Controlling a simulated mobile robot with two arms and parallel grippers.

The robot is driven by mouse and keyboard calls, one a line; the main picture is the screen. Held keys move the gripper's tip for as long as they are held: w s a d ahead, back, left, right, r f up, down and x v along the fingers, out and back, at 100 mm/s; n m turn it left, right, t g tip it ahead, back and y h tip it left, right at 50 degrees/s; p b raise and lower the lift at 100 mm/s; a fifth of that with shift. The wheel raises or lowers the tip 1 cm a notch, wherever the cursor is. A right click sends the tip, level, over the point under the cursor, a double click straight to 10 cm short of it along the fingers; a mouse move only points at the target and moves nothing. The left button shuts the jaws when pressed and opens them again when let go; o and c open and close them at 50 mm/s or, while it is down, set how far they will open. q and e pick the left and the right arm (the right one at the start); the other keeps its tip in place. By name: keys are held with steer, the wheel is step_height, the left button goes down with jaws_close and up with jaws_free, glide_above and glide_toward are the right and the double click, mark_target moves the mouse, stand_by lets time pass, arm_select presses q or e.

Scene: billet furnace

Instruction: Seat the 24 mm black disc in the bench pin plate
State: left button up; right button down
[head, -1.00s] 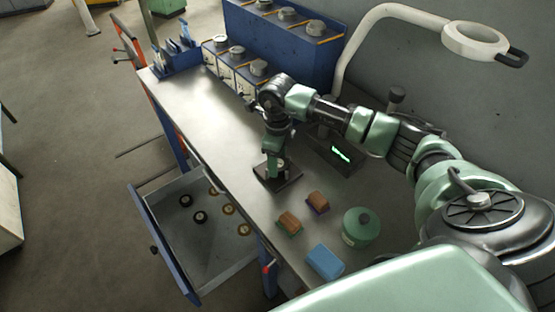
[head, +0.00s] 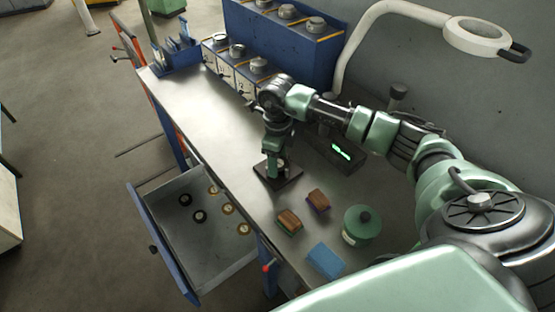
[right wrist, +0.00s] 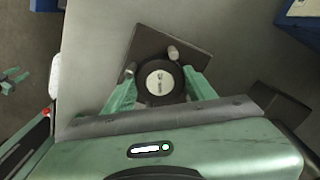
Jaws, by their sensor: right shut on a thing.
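My right gripper (head: 273,168) points down over the dark square pin plate (head: 290,178) on the bench. In the right wrist view its green fingers (right wrist: 160,86) are shut on a black disc (right wrist: 144,91) with a pale round centre, one finger on each side. The disc lies over the pin plate (right wrist: 188,54), hiding part of it. A short light-topped post (right wrist: 173,52) stands just beyond the disc's edge. I cannot tell whether the disc touches the plate or is a little above it.
An open drawer (head: 165,250) holds black and brass-coloured discs. Two brown-topped blocks (head: 289,221), a blue block (head: 326,261) and a green round container (head: 361,226) stand near the plate. A box with a green display (head: 342,152) is behind. The bench's left stretch is clear.

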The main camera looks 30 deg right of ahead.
steer(key=c, duration=0.8)
jaws_free()
step_height(320, 180, up, 11)
steer(key=p, duration=0.6)
steer(key=shift+p, duration=0.3)
steer(key=shift+s+f, duration=0.1)
